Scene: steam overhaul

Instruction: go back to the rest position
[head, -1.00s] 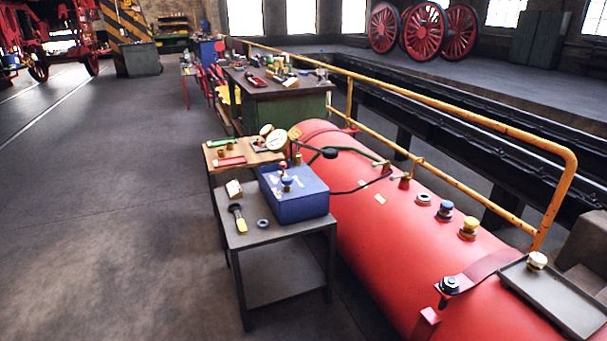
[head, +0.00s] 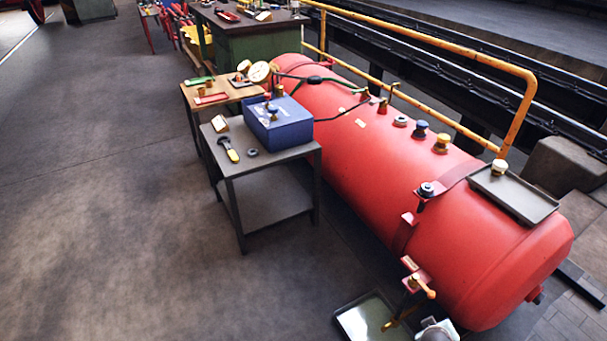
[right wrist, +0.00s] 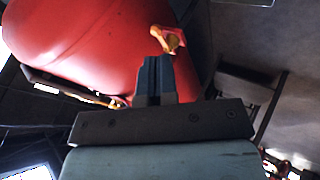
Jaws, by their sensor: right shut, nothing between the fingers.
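My right gripper (right wrist: 154,75) shows in the right wrist view with its two fingers together and nothing between them. Its fingertips appear close to an orange valve handle (right wrist: 166,40) below the red tank (right wrist: 85,45); I cannot tell whether they touch. In the head view the red tank (head: 400,170) lies lengthwise, and the orange handle (head: 424,288) sits at its lower near side. A pale grey shape at the bottom edge of the head view is cut off and may be part of my right arm. My left gripper is in neither current view.
A grey metal table (head: 262,168) carries a blue box (head: 285,128), a yellow-handled tool (head: 228,149) and a dark ring. A shallow tray (head: 358,322) lies on the floor below the tank. A yellow railing (head: 440,50) runs behind the tank. The floor at left is clear.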

